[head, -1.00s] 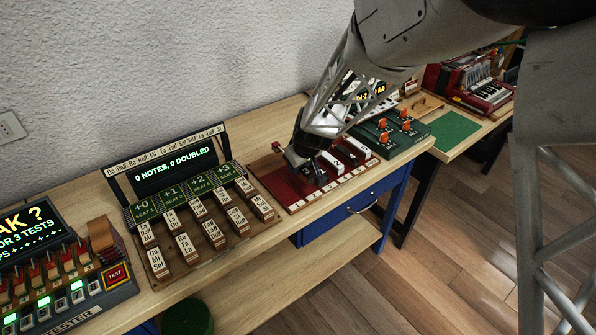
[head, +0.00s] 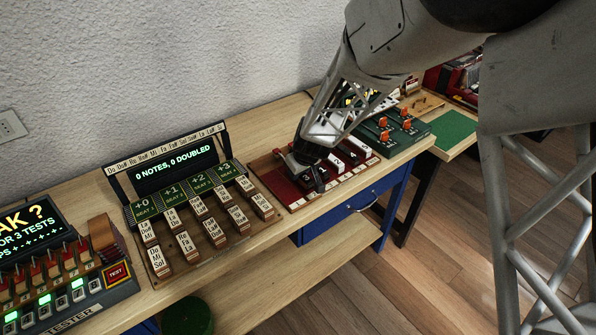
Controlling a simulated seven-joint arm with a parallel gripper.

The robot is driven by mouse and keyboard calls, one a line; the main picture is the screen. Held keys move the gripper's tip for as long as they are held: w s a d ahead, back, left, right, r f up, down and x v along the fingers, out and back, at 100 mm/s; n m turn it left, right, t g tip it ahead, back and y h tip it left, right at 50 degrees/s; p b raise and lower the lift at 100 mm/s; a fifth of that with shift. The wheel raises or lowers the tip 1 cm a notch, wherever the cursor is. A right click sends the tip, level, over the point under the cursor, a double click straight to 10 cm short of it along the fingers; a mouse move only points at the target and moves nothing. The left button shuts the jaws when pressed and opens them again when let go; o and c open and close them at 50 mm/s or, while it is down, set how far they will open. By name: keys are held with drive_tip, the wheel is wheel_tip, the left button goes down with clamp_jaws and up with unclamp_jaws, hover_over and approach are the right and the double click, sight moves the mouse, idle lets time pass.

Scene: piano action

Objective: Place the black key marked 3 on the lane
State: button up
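The lane is the red board (head: 280,184) with white labelled tiles (head: 318,193) along its front edge. Several black keys with white tops lie on it. One black key (head: 319,178) is at my gripper (head: 309,176), its mark too small to read. Another black key (head: 338,165) to its right carries a mark that looks like 2. A further key (head: 357,147) lies to the right, its mark unclear. I cannot tell which one is marked 3. My gripper points down low over the board's left part. Its fingers are partly hidden by my wrist, so their opening is unclear.
A rack (head: 196,216) of labelled blocks with a screen reading "0 NOTES, 0 DOUBLED" stands left of the board. A tester (head: 60,290) is farther left. A green box (head: 405,140) with orange knobs is close on the right. A green mat (head: 452,128) lies beyond.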

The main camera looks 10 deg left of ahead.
drive_tip(key=shift+f, duration=0.1)
drive_tip(key=o, duration=1)
drive_tip(key=shift+c, duration=0.2)
drive_tip(key=v, duration=1)
drive_tip(key=shift+v, duration=1.15)
